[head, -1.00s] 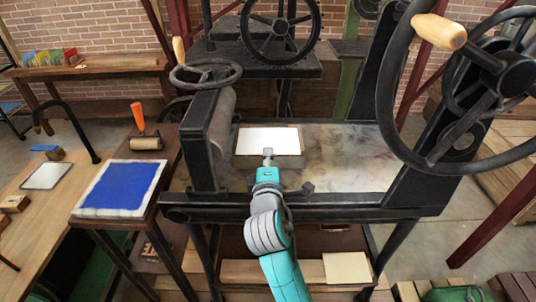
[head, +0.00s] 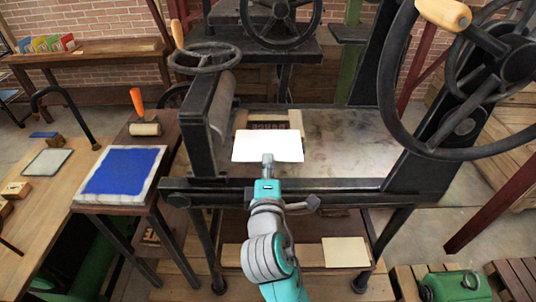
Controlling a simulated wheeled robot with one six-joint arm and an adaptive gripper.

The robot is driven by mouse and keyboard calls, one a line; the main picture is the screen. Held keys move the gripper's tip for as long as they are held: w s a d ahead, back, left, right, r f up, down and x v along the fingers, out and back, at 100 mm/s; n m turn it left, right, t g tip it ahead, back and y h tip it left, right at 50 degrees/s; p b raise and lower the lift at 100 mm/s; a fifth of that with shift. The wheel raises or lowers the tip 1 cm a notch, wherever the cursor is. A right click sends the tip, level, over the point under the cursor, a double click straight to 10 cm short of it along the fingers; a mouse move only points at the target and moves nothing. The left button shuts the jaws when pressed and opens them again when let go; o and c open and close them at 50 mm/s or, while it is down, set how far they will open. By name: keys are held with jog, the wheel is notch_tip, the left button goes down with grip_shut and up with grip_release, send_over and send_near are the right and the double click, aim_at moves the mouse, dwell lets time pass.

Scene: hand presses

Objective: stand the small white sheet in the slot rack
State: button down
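The small white sheet (head: 268,144) is in front of my gripper (head: 267,161), gripped at its near edge. It is held roughly flat above the front part of the press bed (head: 355,150). The fingers look shut on the edge, though they are small here. Behind the sheet, a wooden block with dark raised letters (head: 268,126) lies on the bed, partly covered by the sheet. The slot rack (head: 47,47) is at the far upper left on a wooden bench, with several coloured cards standing in it. Its free slots are too small to make out.
The press frame, roller (head: 222,105) and large handwheel (head: 480,80) flank the bed. A blue-inked slab (head: 122,172) and an orange-handled brayer (head: 143,121) are at left. A cream sheet (head: 345,252) lies on the lower shelf.

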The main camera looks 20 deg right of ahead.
jog(key=v, duration=0.7)
jog(key=shift+s, duration=0.1)
dwell(0.5)
